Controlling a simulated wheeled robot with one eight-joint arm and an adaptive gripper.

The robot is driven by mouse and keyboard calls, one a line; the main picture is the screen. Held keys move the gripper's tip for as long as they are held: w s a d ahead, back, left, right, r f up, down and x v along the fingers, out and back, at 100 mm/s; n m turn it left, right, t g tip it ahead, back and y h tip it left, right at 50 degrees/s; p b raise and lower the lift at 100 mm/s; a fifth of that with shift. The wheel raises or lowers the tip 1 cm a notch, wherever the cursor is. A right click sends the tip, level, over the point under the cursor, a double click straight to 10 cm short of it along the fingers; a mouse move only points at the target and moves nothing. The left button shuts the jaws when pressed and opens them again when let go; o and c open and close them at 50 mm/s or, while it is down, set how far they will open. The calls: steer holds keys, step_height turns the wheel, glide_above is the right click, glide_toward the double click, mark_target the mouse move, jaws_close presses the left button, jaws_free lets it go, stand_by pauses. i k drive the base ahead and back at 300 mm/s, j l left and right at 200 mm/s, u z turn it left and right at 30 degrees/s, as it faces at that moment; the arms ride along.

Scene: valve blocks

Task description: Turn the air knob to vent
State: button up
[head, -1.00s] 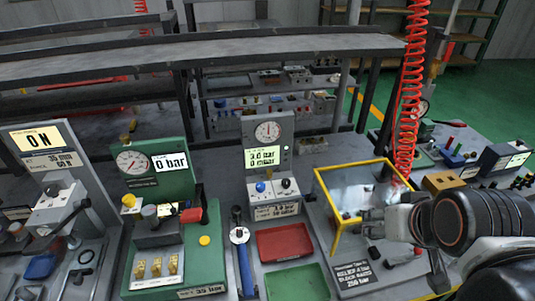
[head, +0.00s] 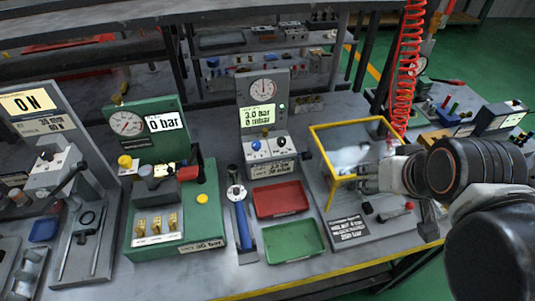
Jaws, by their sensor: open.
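The grey test station (head: 264,95) stands at the middle of the bench, with a round gauge and a lit display reading 3.0 bar and 0 mbar. On its sloped front are a blue knob (head: 256,145) and a black knob (head: 282,142). Which of them is the air knob, and their labels, are too small to tell. My gripper (head: 366,178) is open, to the right of this station and apart from both knobs. It is at the yellow-framed clear guard (head: 320,160), and its fingertips are small and partly lost against the frame.
Red (head: 280,200) and green (head: 293,241) trays lie in front of the grey station. A blue-handled tool (head: 243,222) lies to their left. A green gauge station (head: 178,215) stands further left. A red coiled hose (head: 405,75) hangs behind my arm. Shelves stand behind.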

mark_target(282, 142)
steer(key=i+u, duration=0.15)
steer(key=u, duration=0.2)
steer(key=i+u, duration=0.1)
steer(key=u, duration=0.25)
steer(key=i+u, duration=0.15)
steer(key=u, duration=0.2)
